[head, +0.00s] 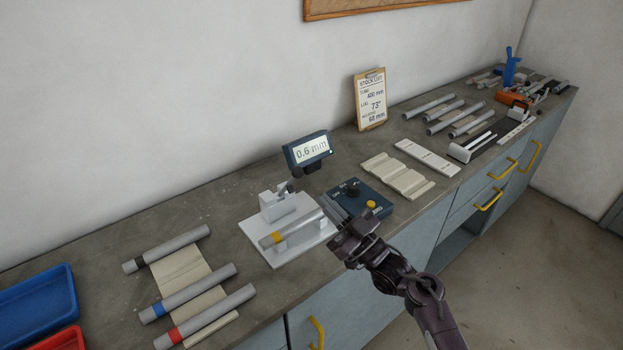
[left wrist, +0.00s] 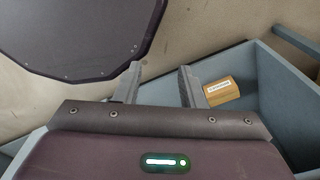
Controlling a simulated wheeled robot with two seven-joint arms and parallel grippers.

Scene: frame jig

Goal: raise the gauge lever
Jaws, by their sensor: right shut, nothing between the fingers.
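The gauge (head: 280,206) is a pale block on a white base plate (head: 291,254), with a small dark part (head: 290,188) at its top; I cannot tell whether that is the lever. A grey tube with a yellow band (head: 291,230) lies across the plate's front. A display (head: 307,150) behind reads 0.6 mm. My right gripper (head: 338,222) is shut and empty, just right of the tube's end and in front of the dark control box (head: 362,199). My left gripper (left wrist: 158,85) shows only in the left wrist view, its fingers apart with nothing between them.
Tubes with black, blue and red bands (head: 187,293) lie on the left of the bench, near a blue tray (head: 40,308). Pale grooved blocks (head: 398,177) and more tubes lie to the right. The left wrist view shows an open-topped grey compartment (left wrist: 270,95) holding a labelled yellow-brown block (left wrist: 221,91).

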